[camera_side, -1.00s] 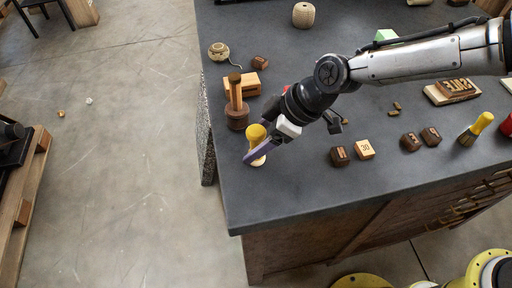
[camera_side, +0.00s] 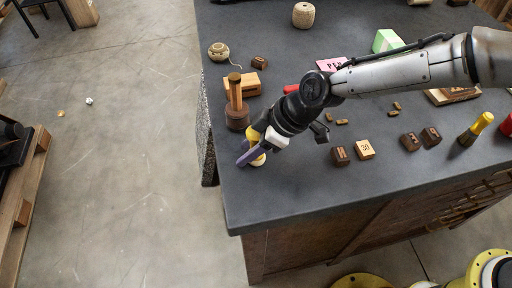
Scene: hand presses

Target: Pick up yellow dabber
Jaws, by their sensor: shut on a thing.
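The yellow dabber (camera_side: 253,138) is near the left end of the dark worktop (camera_side: 330,190). My gripper (camera_side: 248,154) is shut on it, with the purple fingers at its sides. My wrist and fingers hide much of the dabber. I cannot tell whether its base touches the worktop.
A wooden-handled stamp (camera_side: 236,108) stands close behind my gripper, with a wooden block (camera_side: 244,84) behind it. Several small stamp blocks, one of them light (camera_side: 364,149), lie to the right. The front left worktop is clear.

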